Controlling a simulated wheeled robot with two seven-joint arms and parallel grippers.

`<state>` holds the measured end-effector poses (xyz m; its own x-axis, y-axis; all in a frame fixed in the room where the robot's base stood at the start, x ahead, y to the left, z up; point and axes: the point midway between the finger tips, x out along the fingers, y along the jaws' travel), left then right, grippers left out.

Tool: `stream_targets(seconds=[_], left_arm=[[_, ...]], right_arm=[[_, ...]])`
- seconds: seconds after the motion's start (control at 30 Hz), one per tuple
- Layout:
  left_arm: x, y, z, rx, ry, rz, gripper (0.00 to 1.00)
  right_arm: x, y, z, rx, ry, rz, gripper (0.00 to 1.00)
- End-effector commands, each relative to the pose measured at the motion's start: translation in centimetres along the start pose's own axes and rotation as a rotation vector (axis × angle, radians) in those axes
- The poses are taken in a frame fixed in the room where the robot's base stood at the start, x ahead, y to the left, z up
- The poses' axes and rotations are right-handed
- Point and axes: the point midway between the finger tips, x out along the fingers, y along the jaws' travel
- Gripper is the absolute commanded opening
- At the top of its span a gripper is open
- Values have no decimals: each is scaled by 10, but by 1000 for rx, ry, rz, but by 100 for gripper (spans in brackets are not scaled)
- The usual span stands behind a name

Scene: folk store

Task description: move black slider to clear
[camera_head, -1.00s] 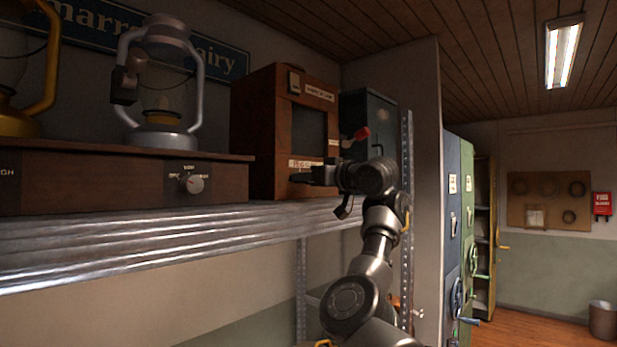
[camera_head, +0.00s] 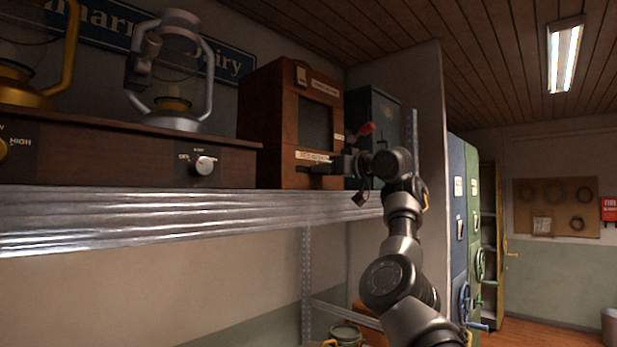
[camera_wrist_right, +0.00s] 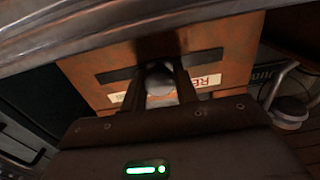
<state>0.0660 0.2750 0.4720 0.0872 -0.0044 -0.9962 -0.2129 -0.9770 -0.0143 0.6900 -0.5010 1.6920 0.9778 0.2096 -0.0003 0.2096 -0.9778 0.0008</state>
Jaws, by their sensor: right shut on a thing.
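A wooden box (camera_head: 270,130) with a dark front window (camera_head: 315,125) stands on the shelf in the head view. Below the window, a dark slot (camera_head: 322,170) runs under a pale label (camera_head: 312,156). My right gripper (camera_head: 338,164) is at the right end of this slot. In the wrist view, my right gripper (camera_wrist_right: 160,82) is shut around the rounded slider knob (camera_wrist_right: 160,87), which looks grey in this light. The wooden front, the slot (camera_wrist_right: 205,60) and an upside-down label (camera_wrist_right: 208,82) show behind it. My left gripper is not in view.
A metal shelf edge (camera_head: 150,225) runs below the box. Lanterns (camera_head: 175,75) stand on a wooden unit with a dial (camera_head: 203,165) to the left. A dark cabinet (camera_head: 375,120) with a red-tipped lever (camera_head: 367,128) stands close on the right, near my wrist.

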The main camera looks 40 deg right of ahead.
Motion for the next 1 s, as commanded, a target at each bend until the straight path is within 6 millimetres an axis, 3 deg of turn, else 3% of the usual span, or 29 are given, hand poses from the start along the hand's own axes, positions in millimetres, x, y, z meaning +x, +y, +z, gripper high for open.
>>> stream_targets(seconds=[0.3,0.33,0.47,0.77,1.0], left_arm=[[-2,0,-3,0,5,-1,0],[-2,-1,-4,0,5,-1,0],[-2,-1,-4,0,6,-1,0],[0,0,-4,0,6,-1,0],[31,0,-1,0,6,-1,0]], right_arm=[[-1,3,-2,0,3,1,0],[-1,3,-2,0,3,1,32],[1,2,-2,0,2,-1,49],[0,2,-1,0,2,-1,49],[-30,2,6,-1,6,0,49]])
